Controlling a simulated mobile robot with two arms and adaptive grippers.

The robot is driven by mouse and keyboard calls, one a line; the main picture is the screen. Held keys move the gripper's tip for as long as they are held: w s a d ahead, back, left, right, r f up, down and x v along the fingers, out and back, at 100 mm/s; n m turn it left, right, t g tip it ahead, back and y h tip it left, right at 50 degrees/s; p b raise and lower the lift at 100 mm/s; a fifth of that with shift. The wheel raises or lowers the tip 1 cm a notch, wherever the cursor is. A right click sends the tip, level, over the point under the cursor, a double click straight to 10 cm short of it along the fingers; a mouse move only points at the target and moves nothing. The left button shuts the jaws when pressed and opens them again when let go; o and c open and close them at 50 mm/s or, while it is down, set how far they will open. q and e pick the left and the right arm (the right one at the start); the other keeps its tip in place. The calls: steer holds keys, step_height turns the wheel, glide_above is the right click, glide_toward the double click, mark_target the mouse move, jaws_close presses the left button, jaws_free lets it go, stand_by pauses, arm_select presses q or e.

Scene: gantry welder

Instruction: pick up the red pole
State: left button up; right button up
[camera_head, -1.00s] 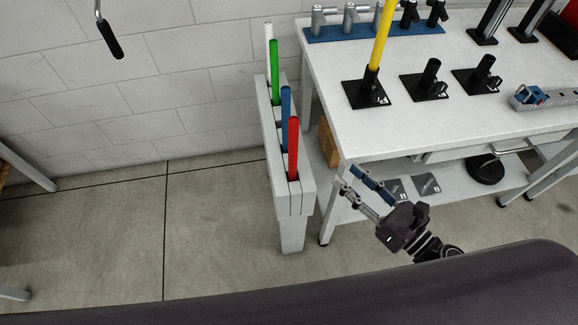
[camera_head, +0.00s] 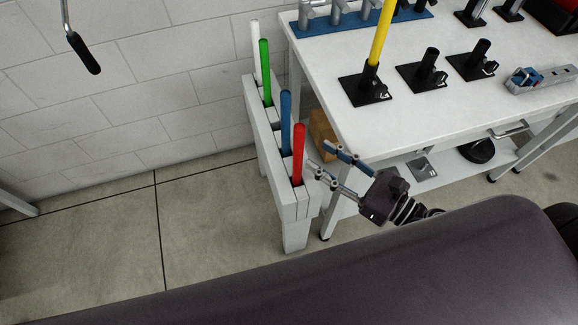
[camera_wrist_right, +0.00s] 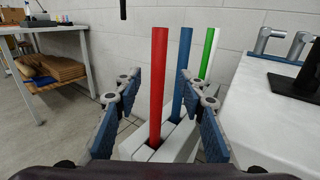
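The red pole (camera_head: 298,154) stands upright in the nearest slot of a grey rack (camera_head: 272,165) beside the table. My right gripper (camera_head: 318,162) is open and empty, just right of the red pole in the head view, with its fingers pointing at it. In the right wrist view the red pole (camera_wrist_right: 158,85) shows upright between the two open fingers (camera_wrist_right: 160,125), apart from both and further ahead. The pole's lower end is hidden in the rack. My left gripper is not in view.
Blue (camera_head: 285,118), green (camera_head: 265,72) and white (camera_head: 255,50) poles stand behind the red one. The white table (camera_head: 440,115) is close on the right, with a yellow pole (camera_head: 381,35) in a black holder. Bare floor (camera_head: 210,215) lies left of the rack.

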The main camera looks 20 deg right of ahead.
mark_target(303, 144)
steer(key=p+x, duration=0.1)
steer(key=x, duration=0.1)
steer(key=p+x, duration=0.1)
steer(key=x, duration=0.1)
steer(key=p+x, duration=0.1)
steer(key=x, duration=0.1)
steer(key=shift+a+r, duration=0.1)
steer(key=shift+r, duration=0.3)
steer(key=shift+w+a+f, duration=0.1)
steer(key=shift+w+a, duration=0.25)
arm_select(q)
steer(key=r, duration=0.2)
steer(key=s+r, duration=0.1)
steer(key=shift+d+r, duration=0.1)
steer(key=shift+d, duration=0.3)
arm_select(e)
steer(key=shift+c, duration=0.5)
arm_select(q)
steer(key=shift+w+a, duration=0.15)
arm_select(e)
jaws_close()
